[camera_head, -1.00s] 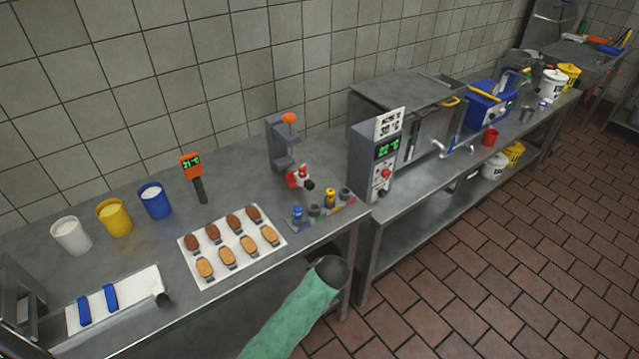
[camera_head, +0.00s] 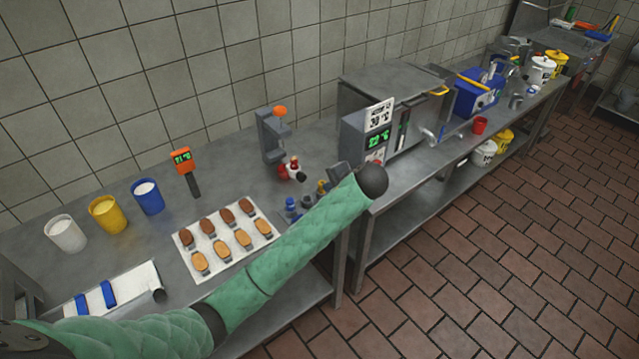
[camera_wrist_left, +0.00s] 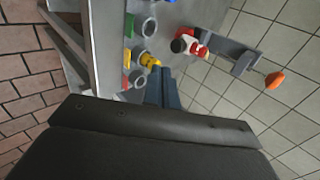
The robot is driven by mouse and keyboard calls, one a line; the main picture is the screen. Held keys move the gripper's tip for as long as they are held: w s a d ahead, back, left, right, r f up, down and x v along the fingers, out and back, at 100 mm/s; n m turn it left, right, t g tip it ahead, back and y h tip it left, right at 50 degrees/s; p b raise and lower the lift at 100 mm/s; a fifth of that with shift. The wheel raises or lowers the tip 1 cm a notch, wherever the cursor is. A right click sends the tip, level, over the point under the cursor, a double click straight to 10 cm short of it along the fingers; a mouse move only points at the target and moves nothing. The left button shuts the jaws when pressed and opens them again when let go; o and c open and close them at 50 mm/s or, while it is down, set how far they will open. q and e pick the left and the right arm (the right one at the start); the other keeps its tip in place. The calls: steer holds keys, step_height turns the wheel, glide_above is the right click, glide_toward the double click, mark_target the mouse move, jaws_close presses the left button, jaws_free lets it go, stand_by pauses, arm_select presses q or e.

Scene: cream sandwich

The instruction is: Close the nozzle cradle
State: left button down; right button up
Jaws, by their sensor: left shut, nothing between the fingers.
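A grey stand with an orange knob (camera_head: 280,111) stands at the back of the steel table, and a red and white part (camera_head: 291,169) sits at its foot. I take this to be the nozzle cradle, but cannot tell for sure. In the left wrist view the stand (camera_wrist_left: 243,62) and the red and white part (camera_wrist_left: 189,43) are ahead. A row of small nozzles (camera_head: 291,206) is partly hidden by my arm. My left gripper (camera_head: 336,173) is shut and empty, to the right of the stand. Its fingers (camera_wrist_left: 163,74) show beside the yellow nozzle (camera_wrist_left: 149,60).
A tray of brown and tan biscuits (camera_head: 184,240) lies left of my arm. White, yellow and blue cups (camera_head: 148,199) stand further left, near an orange thermometer (camera_head: 183,161). A machine with a green display (camera_head: 377,143) stands close on the right.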

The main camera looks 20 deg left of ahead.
mark_target(303, 182)
arm_select(q)
steer(key=p+x, duration=0.4)
steer(key=x, duration=0.5)
steer(key=shift+a+r, duration=0.1)
steer(key=shift+r, duration=0.05)
steer(key=shift+w+a+p, duration=0.65)
steer(key=shift+a+p, duration=0.2)
steer(key=shift+p, duration=0.1)
steer(key=shift+w+a+f+p, duration=0.25)
steer(key=shift+w+a+p, duration=0.2)
steer(key=shift+w+a, duration=0.2)
arm_select(e)
steer(key=s+d+r, duration=0.1)
steer(key=s+r, duration=0.2)
steer(key=s, duration=0.5)
steer(key=shift+s+d+r+g, duration=0.3)
steer(key=shift+s+g, duration=0.1)
